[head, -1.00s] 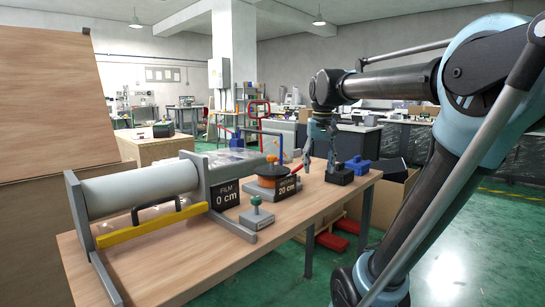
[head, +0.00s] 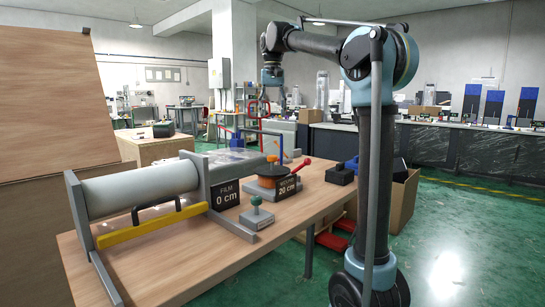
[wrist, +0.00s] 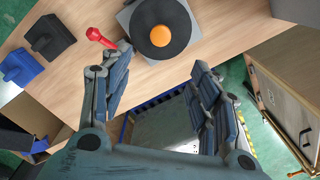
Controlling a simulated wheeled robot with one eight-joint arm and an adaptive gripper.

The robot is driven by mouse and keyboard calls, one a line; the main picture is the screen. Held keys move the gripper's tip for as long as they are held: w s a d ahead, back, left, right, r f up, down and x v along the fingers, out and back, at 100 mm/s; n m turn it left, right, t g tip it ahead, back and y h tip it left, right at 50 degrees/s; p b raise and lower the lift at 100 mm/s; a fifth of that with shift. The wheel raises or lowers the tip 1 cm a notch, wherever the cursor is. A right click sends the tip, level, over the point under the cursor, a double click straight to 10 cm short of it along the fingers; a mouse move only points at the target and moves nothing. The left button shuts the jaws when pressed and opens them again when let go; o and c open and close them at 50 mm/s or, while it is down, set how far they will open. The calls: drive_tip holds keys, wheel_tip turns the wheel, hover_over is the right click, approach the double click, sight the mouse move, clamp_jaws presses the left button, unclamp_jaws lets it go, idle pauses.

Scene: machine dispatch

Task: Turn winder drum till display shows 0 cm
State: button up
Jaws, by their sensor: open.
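The winder drum (head: 270,169), orange with a dark top, sits on a grey base on the wooden table. Its dark display (head: 289,187) reads 20 cm. A red-knobbed crank handle (head: 301,167) points right and back from it. In the wrist view the drum (wrist: 177,17) is a dark disc with an orange hub at the top, and the red knob (wrist: 95,35) is to its left. My gripper (head: 272,78) is raised well above the table in the head view. In the wrist view my gripper (wrist: 161,58) is open and empty, its fingers apart and clear of the drum.
A film roll (head: 140,188) with a yellow bar (head: 150,227) stands at the left; its display (head: 225,194) reads 0 cm. A green-knobbed grey block (head: 256,214) sits in front of the drum. Black (head: 339,175) and blue blocks lie at the table's right end.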

hover_over(272, 169)
drive_tip(key=f, duration=1.1)
drive_tip(key=w+f, duration=0.1)
drive_tip(key=f, duration=0.5)
drive_tip(key=shift+d+f, duration=0.1)
drive_tip(key=shift+f, duration=0.1)
clamp_jaws()
drive_tip(key=shift+s, duration=0.1)
